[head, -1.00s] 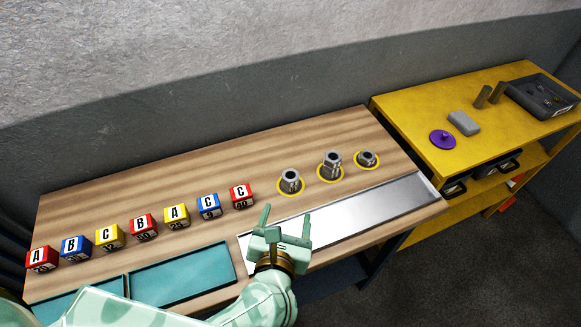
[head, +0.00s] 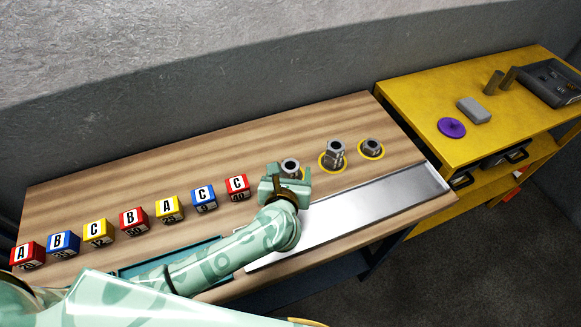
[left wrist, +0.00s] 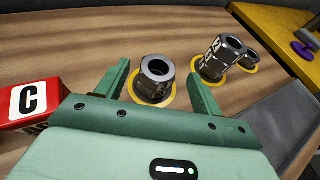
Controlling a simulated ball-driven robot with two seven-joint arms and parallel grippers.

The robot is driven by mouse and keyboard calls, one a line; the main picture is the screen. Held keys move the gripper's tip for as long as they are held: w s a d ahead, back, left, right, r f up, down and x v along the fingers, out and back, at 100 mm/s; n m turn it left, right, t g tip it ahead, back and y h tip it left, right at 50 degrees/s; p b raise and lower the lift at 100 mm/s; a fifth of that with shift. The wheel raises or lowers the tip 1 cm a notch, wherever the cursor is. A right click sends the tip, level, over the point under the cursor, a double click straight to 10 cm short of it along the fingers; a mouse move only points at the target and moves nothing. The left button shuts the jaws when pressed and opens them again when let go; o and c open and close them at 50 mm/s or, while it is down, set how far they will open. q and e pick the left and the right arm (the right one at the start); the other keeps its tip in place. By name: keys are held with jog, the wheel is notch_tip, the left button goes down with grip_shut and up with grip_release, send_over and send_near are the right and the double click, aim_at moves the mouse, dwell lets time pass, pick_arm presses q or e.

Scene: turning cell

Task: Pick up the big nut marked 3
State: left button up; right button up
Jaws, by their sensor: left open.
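Three grey metal nuts stand on yellow rings on the wooden bench. The left nut (head: 291,166) is partly hidden behind my left gripper (head: 287,178). The middle nut (head: 336,153) is the tallest, and the right nut (head: 371,147) is the lowest. In the left wrist view my gripper (left wrist: 158,75) is open, and the left nut (left wrist: 155,72) shows between its two fingers, with no clear contact. The middle nut (left wrist: 218,58) is beyond the right finger, with dark markings on its side. I cannot read a 3 on any nut. My right gripper is not in view.
A row of lettered blocks (head: 133,221) stands left of the nuts; a red C block (head: 237,187) is closest to the gripper. A metal tray (head: 380,205) lies along the front. A yellow bench (head: 420,100) with a purple disc (head: 451,127) stands at right.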

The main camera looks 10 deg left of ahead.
aim_at(290, 167)
pick_arm(q)
jog(key=x, duration=0.3)
jog(key=shift+a+f, duration=0.15)
jog(key=c, duration=1.2)
